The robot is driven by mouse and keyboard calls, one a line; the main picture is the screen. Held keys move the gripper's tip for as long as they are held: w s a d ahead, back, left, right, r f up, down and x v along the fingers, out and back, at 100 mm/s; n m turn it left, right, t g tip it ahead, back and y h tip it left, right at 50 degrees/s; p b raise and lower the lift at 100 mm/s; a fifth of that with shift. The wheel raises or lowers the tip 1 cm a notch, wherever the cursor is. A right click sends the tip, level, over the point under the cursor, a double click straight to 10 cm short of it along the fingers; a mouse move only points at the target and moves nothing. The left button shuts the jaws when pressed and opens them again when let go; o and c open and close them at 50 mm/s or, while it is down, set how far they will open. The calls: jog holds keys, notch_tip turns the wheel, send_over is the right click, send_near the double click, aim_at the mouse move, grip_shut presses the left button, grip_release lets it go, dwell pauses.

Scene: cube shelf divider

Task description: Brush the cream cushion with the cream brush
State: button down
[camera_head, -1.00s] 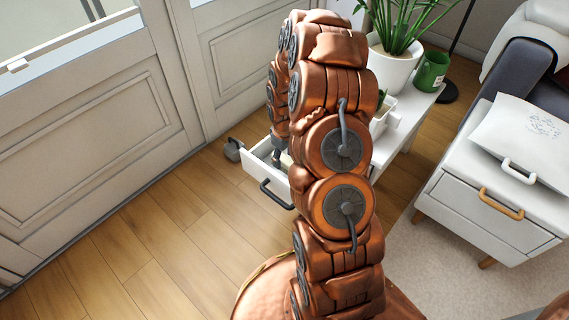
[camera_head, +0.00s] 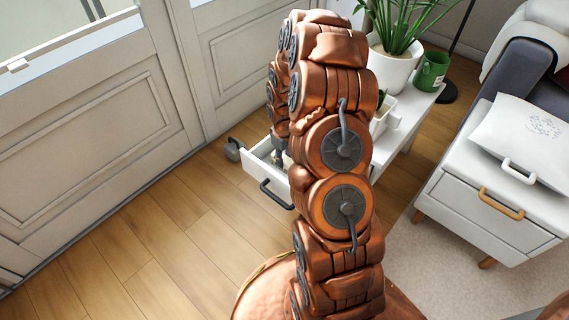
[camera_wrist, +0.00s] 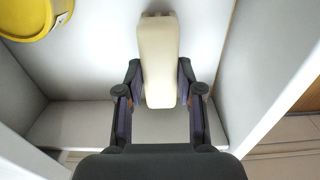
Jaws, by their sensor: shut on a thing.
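The cream brush (camera_wrist: 159,50) shows in the wrist view as a long, smooth, pale block inside a white drawer (camera_wrist: 75,120). My gripper (camera_wrist: 159,78) has one dark finger on each side of the brush and is shut on it. In the head view, my arm hides the brush and most of my gripper at the open drawer (camera_head: 253,168). The cream cushion (camera_head: 522,130) is a pale pillow with a faint grey print. It lies on the white cabinet at the right, well away from my gripper.
A yellow round object (camera_wrist: 30,15) lies in the drawer near the brush. A white table (camera_head: 405,125) holds a potted plant (camera_head: 394,68) and a green mug (camera_head: 432,71). The white cabinet (camera_head: 475,208) has a wooden handle. Wooden floor (camera_head: 150,240) is clear at the left.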

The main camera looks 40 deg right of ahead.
aim_at(284, 158)
jog(key=shift+r, duration=0.15)
jog(key=shift+r+p, duration=1.2)
jog(key=shift+r, duration=1.2)
